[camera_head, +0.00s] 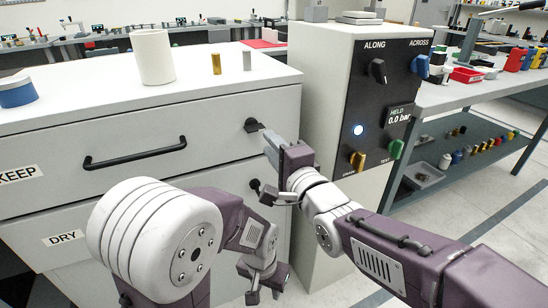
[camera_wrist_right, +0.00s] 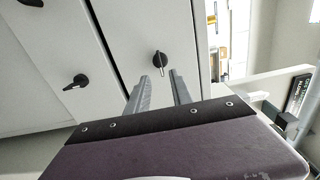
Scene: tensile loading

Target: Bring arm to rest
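My right gripper (camera_head: 270,143) reaches in from the right, in front of the white cabinet (camera_head: 215,120) near an upper black knob (camera_head: 252,125). In the right wrist view my right gripper's (camera_wrist_right: 160,84) two grey fingers stand apart with nothing between them. A black knob (camera_wrist_right: 160,59) on the pale front is beyond their tips, apparently not gripped. My left arm bends down at the lower middle of the head view. Its gripper (camera_head: 264,292) hangs low before the cabinet, partly hidden by my own arm; its opening is unclear.
A white cylinder (camera_head: 152,57) and small brass and grey pieces stand on the cabinet. A drawer handle (camera_head: 135,154) sticks out. Floor shows at right.

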